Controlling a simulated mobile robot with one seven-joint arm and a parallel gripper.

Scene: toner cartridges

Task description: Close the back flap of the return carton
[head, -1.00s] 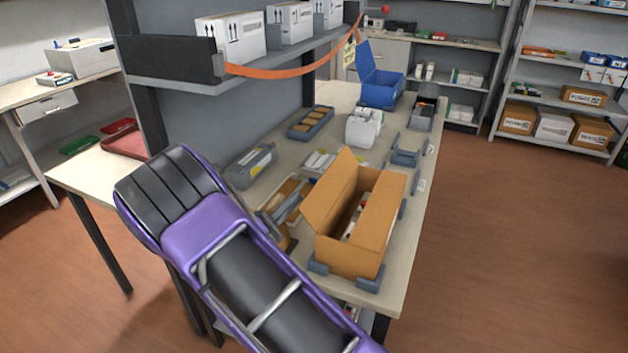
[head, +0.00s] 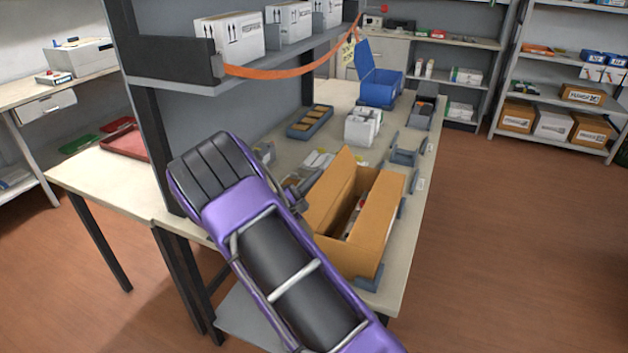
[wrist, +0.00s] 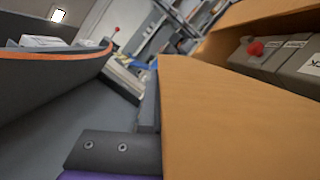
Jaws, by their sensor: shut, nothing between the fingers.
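The return carton (head: 372,236) is an open brown box near the front edge of the bench in the head view. One flap (head: 331,193) stands raised and tilted along its left side, towards the shelf. The same flap fills the right half of the wrist view (wrist: 235,122). Cartridges with a red knob (wrist: 272,58) lie inside the carton. My gripper (head: 299,192) is beside the outer left face of this flap, partly hidden by my purple arm. Its grey bolted part (wrist: 115,150) shows low in the wrist view, shut and empty. I cannot tell whether it touches the flap.
A shelf with white boxes (head: 232,36) and an orange strap (head: 285,72) overhangs the bench's left side. A blue open bin (head: 381,88), a white box group (head: 362,127) and a tray (head: 310,121) stand farther back. The floor right of the bench is clear.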

